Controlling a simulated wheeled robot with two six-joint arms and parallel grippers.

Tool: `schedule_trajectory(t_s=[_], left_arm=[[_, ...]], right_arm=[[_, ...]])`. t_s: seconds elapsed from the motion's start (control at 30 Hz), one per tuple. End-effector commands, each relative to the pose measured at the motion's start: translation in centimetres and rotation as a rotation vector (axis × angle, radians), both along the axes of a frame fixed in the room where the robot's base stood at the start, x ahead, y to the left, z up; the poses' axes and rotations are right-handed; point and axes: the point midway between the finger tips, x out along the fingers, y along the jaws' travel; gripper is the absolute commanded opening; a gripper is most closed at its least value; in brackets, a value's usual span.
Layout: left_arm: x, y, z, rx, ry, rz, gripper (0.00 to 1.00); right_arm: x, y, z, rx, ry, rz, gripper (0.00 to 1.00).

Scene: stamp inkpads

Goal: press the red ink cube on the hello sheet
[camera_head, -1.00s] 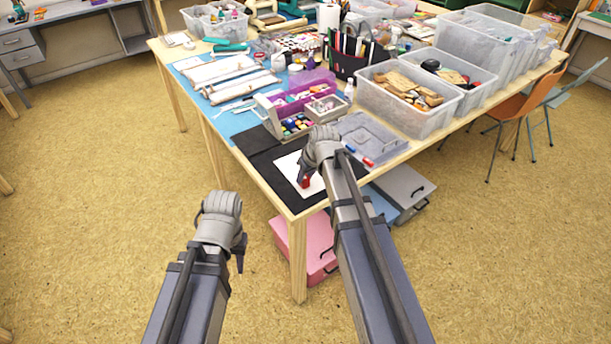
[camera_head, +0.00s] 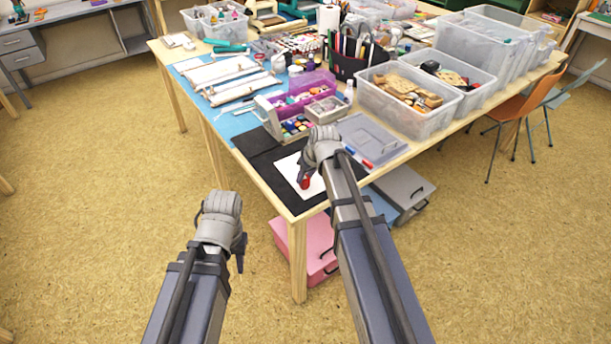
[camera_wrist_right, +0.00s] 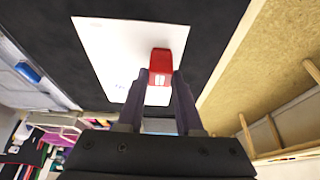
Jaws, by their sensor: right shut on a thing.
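The red ink cube (camera_wrist_right: 160,62) is between the fingertips of my right gripper (camera_wrist_right: 160,85), which is shut on it. The cube is over the white sheet; I cannot tell whether it touches the paper. The white sheet (camera_wrist_right: 100,45) lies on a black mat, with faint writing near one edge that is too small to read. In the head view the cube (camera_head: 305,183) shows below my right gripper (camera_head: 302,172), in front of the sheet (camera_head: 288,168). My left gripper (camera_head: 239,256) hangs off the table at the front left; its opening cannot be made out.
The black mat (camera_head: 262,171) covers the table's front corner. Behind it stand an open case of coloured ink cubes (camera_head: 296,126) and a grey lidded box (camera_head: 372,140) with red and blue markers. Clear bins (camera_head: 408,115) and craft supplies fill the rest of the table.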

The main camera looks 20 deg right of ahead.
Motion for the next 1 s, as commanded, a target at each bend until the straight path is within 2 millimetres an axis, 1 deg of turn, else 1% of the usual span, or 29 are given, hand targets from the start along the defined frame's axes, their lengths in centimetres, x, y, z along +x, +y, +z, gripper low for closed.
schedule_trajectory(t_s=[0.07, 0.47, 0.57, 1.0], left_arm=[[0.0, 0.0, 0.3, 0.0, 0.0, 0.0, 0.37], [0.0, 0.0, 0.5, 0.0, 0.0, 0.0, 0.37], [0.0, 0.0, 1.0, 0.0, 0.0, 0.0, 0.37], [0.0, 0.0, 4.4, 0.0, 0.0, 0.0, 0.37]], right_arm=[[0.0, 0.0, 0.3, 0.0, -0.001, 0.0, 0.0], [0.0, 0.0, 0.5, 0.0, -0.001, 0.0, 0.0], [0.0, 0.0, 1.0, 0.0, -0.001, 0.0, 0.0], [0.0, 0.0, 4.4, 0.0, -0.001, 0.0, 0.0]])
